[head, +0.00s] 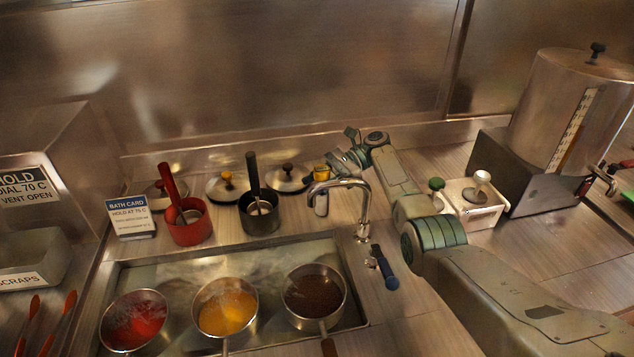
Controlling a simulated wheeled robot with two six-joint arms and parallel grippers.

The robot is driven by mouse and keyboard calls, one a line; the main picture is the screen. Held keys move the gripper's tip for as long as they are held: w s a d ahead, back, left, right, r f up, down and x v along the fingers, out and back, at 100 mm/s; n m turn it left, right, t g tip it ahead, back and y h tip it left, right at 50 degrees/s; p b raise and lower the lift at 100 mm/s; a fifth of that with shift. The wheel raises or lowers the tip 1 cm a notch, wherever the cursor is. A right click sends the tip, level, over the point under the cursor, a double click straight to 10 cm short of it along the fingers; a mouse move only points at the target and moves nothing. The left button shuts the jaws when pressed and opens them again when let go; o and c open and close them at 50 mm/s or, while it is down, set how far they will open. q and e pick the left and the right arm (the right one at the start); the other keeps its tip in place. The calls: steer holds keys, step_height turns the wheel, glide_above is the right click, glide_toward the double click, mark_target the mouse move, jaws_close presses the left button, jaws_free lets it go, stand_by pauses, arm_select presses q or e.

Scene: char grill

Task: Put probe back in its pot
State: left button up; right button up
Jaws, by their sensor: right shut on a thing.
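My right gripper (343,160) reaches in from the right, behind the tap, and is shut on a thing. A small yellow-topped piece (321,172) shows at its fingertips; it looks like the probe, but its lower part is unclear. A red pot (188,232) holds a red-handled tool (169,188). A black pot (260,222) holds a black-handled tool (252,174). My left gripper is out of view.
The curved tap (363,206) stands in front of my right gripper. Lids (227,186) lie behind the pots. The bath (362,316) holds three pans of red, yellow and dark contents.

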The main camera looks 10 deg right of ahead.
steer(key=o, duration=1)
steer(key=shift+f, duration=0.1)
steer(key=shift+b+v, duration=2.05)
steer(key=shift+v, duration=1.75)
